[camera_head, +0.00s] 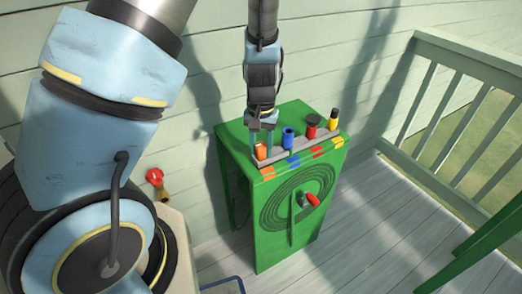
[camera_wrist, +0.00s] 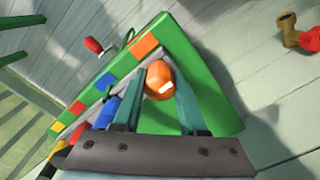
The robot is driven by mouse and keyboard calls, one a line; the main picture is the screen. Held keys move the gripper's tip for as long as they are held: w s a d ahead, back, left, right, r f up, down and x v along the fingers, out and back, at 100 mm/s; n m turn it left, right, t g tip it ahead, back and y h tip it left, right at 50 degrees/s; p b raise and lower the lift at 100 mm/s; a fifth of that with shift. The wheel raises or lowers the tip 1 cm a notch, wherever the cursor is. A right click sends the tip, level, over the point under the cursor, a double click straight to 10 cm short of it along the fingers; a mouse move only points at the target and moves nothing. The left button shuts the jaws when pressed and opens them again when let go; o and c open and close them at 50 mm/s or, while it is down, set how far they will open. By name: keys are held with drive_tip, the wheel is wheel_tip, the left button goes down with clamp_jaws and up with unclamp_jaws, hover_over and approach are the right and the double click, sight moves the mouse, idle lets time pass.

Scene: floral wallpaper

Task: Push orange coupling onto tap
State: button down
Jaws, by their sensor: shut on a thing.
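The orange coupling (camera_head: 260,151) is at the left end of the rack on the green hose cabinet. My gripper (camera_head: 262,138) points down over it with teal fingers. In the wrist view the orange coupling (camera_wrist: 159,76) sits between the fingertips of my gripper (camera_wrist: 163,70), which is shut on it. I cannot tell whether it touches the rack. The tap (camera_head: 157,182), brass with a red handle, is on the wall left of the cabinet. The tap (camera_wrist: 288,30) also shows at the top right of the wrist view.
The green cabinet (camera_head: 275,238) carries a blue fitting (camera_head: 288,138), a red-and-black one (camera_head: 312,126) and a yellow-and-black one (camera_head: 333,120) on its rack. A red-handled crank (camera_head: 311,200) sticks out in front. A railing (camera_head: 450,110) stands at right. Floor between cabinet and railing is clear.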

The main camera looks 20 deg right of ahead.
sight(261, 144)
drive_tip(key=shift+r+p, duration=1)
drive_tip(key=shift+r, duration=0.1)
idle(0.4)
drive_tip(key=shift+r+p, duration=2.15)
drive_tip(key=shift+r, duration=0.3)
